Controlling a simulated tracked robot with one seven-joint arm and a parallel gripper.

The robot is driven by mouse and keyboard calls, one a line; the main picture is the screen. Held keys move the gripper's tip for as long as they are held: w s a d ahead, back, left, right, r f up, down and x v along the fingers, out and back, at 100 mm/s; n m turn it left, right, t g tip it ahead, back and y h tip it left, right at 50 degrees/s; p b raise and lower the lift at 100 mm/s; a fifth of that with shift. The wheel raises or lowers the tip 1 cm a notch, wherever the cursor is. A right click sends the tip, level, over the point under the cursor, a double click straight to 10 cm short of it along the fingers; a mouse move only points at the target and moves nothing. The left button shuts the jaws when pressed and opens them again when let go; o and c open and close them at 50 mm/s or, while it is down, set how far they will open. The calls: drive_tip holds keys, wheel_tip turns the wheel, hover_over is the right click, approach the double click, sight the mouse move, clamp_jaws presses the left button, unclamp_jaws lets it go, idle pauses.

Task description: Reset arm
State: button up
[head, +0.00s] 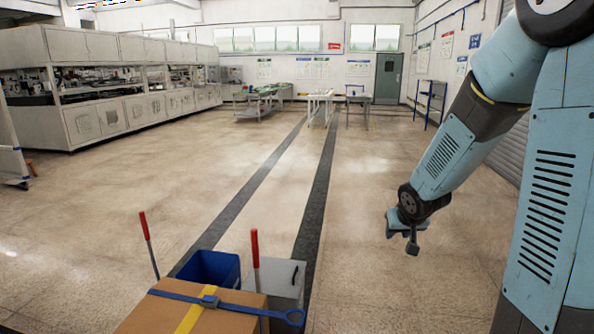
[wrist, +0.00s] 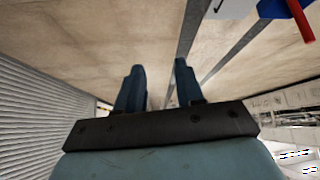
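My arm comes in from the right side of the head view, and its forearm slopes down to the left. My gripper (head: 411,243) hangs at its end over bare floor, right of the dark floor strips. In the wrist view, the two dark blue fingers of my gripper (wrist: 160,85) stand apart with a clear gap between them. Nothing shows between the fingers, and they touch nothing.
In front stand a cardboard box (head: 190,312) with straps, a blue bin (head: 211,268), a grey box (head: 285,283) and red-handled rods. A long machine (head: 110,85) lines the left. Tables (head: 318,103) stand far back. The middle floor is clear.

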drive_tip(key=s+a+r, duration=0.1)
drive_tip(key=s+r, duration=0.5)
drive_tip(key=s, duration=0.2)
drive_tip(key=s+a+r+g, duration=0.1)
drive_tip(key=s+r, duration=0.4)
drive_tip(key=s, duration=0.4)
drive_tip(key=s+a+r, duration=0.2)
drive_tip(key=s+r, duration=0.4)
drive_tip(key=s, duration=0.3)
drive_tip(key=shift+s+r+g+y, duration=0.25)
drive_tip(key=shift+r+g+y, duration=0.05)
drive_tip(key=shift+r, duration=0.05)
drive_tip(key=shift+a, duration=0.1)
